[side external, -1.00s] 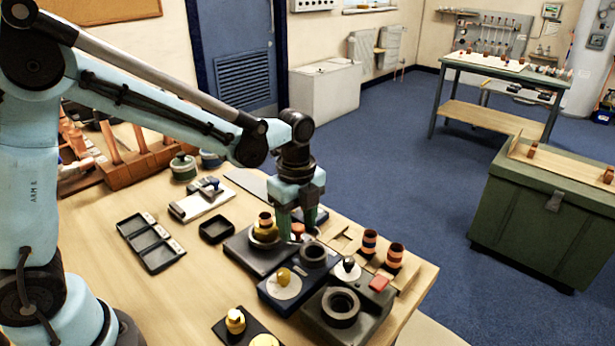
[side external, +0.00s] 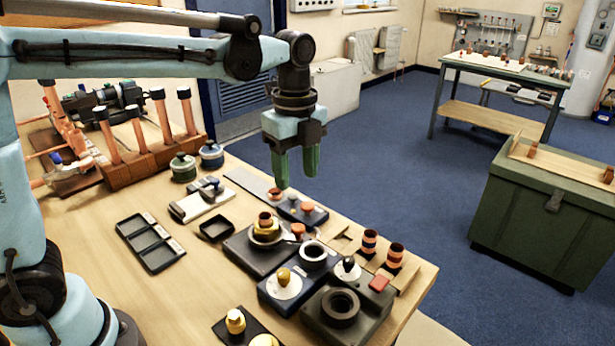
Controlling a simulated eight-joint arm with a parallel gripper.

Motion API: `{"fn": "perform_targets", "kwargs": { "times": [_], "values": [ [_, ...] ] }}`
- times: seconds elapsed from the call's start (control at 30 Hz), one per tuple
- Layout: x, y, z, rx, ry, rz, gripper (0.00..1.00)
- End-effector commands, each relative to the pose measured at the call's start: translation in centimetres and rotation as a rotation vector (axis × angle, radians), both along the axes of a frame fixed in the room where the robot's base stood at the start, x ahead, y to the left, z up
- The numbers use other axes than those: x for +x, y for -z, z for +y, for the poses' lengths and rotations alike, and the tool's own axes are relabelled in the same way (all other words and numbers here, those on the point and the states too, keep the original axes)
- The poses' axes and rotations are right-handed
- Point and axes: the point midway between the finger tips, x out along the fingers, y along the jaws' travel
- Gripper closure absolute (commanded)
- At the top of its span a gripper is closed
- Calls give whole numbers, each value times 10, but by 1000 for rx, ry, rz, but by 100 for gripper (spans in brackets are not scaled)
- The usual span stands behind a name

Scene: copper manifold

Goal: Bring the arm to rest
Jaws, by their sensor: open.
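My gripper (side external: 297,182) hangs in the air with its two green fingers pointing down, above the far edge of the table. The fingers look a little apart and nothing shows between them. Below and to the left, a brass fitting with a copper ring (side external: 265,228) sits on a dark block (side external: 252,252). The gripper is clear of it and of everything else in view.
A green chest (side external: 540,215) stands at the right. The air around the gripper is free.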

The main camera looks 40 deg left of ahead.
Motion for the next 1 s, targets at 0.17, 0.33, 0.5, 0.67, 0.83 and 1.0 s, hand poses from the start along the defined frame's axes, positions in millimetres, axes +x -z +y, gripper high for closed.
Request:
{"fn": "perform_targets", "kwargs": {
  "times": [0.17, 0.33, 0.5, 0.67, 0.83, 1.0],
  "values": [
    [0, -2, 0, 0, 0, 0, 46],
    [0, -2, 0, 0, 0, 0, 46],
    [-7, -4, 4, -6, -88, -32, 46],
    [-26, -5, 17, -40, -376, -133, 46],
    [-51, 0, 31, -128, -764, -258, 46],
    [-75, 12, 44, -260, -1141, -364, 46]
  ]
}}
